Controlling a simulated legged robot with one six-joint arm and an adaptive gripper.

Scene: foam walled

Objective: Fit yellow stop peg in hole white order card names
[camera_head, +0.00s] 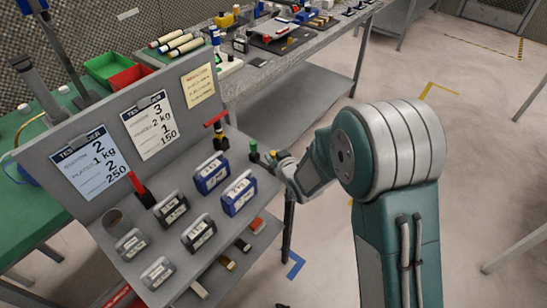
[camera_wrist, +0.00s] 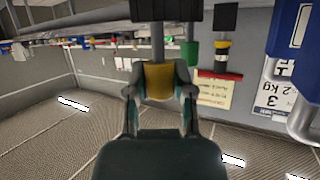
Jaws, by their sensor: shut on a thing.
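My gripper (camera_wrist: 160,88) is shut on a yellow peg (camera_wrist: 158,79), seen in the wrist view. A grey shaft runs from the peg to a black block (camera_wrist: 166,10); whether it is seated there I cannot tell. In the head view my gripper (camera_head: 276,160) is at the right edge of the grey sloped stand, and the peg is hidden or too small to tell. The white order card (camera_head: 149,125) on the back panel shows 3, 2 kg, 1 and 150. It also shows in the wrist view (camera_wrist: 272,97), cut off. A bluish card (camera_head: 91,163) shows 2, 1 kg, 2 and 250.
Left of my gripper are a green knob (camera_head: 254,151) and a red-handled black-and-yellow part (camera_head: 219,137). Blue labelled blocks (camera_head: 239,193) and grey ones (camera_head: 199,232) stand on the slope. A red-handled part (camera_head: 141,190) stands further left. A yellow note (camera_head: 198,83) is on the panel.

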